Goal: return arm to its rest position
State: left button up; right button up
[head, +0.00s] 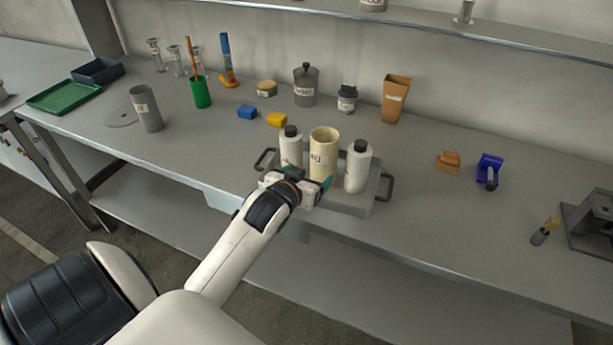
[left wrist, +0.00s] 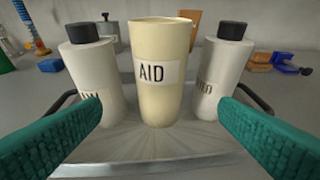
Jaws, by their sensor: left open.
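My left arm reaches in from the lower left in the head view. Its gripper (head: 297,187) is at the front edge of a grey tray (head: 352,205) with dark handles. The gripper is open and empty; its two teal fingers show at both sides of the left wrist view (left wrist: 160,140). A cream cup labelled AID (left wrist: 160,75) stands upright on the tray in front of the fingers, apart from them. It also shows in the head view (head: 323,150). White bottles with black caps stand left (left wrist: 92,75) and right (left wrist: 219,75) of it. My right gripper is not in view.
Behind the tray lie a yellow block (head: 277,120) and a blue block (head: 247,112). A lidded grey jar (head: 305,88) and an orange-brown cup (head: 395,98) stand farther back. A brown block (head: 448,162) and a blue item (head: 489,170) lie to the right. The bench front is clear on the left.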

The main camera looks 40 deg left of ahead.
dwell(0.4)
pick_arm(q)
jog(key=s+d+f+m+g+h, duration=0.1)
jog(key=s+d+f+m+g, duration=0.15)
jog(key=s+d+f, duration=0.4)
jog(key=s+d+f+m+g+h, duration=0.1)
jog(key=s+d+f+g, duration=0.2)
jog(key=s, duration=0.7)
jog(key=s+d+f+m+g+h, duration=0.1)
jog(key=s+d+f+g, duration=0.3)
jog(key=s, duration=0.4)
notch_tip(320, 180, down, 24)
jog(key=s+d+g, duration=0.1)
jog(key=g, duration=0.1)
jog(key=s+a+f, duration=0.3)
jog(key=s+f, duration=1.3)
jog(key=shift+s+f+m+g, duration=0.35)
jog(key=shift+f, duration=0.05)
